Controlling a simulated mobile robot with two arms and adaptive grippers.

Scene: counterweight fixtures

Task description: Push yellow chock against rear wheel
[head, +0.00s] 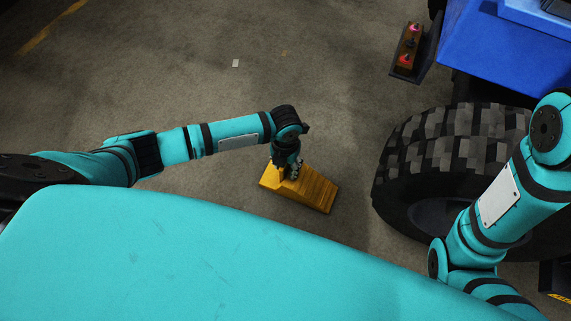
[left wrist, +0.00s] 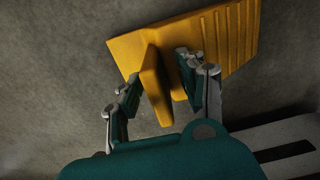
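The yellow chock (head: 314,190) lies on the floor to the left of the big black rear wheel (head: 420,160), with a strip of bare floor between them. My left gripper (head: 288,172) is over the chock's left end. In the left wrist view, the chock (left wrist: 225,45) has a ribbed slope and an upright yellow grip. My left gripper's fingers (left wrist: 158,85) are open on either side of this grip, with a visible gap on the left side. Whether the right finger touches it is unclear. My right arm shows at the right, but its gripper is out of view.
The blue vehicle body (head: 505,45) is above and behind the wheel. A dark bracket with red lights (head: 409,50) juts out at the top. A small pale scrap (head: 236,63) lies on the floor. The floor (head: 352,215) between chock and wheel is clear.

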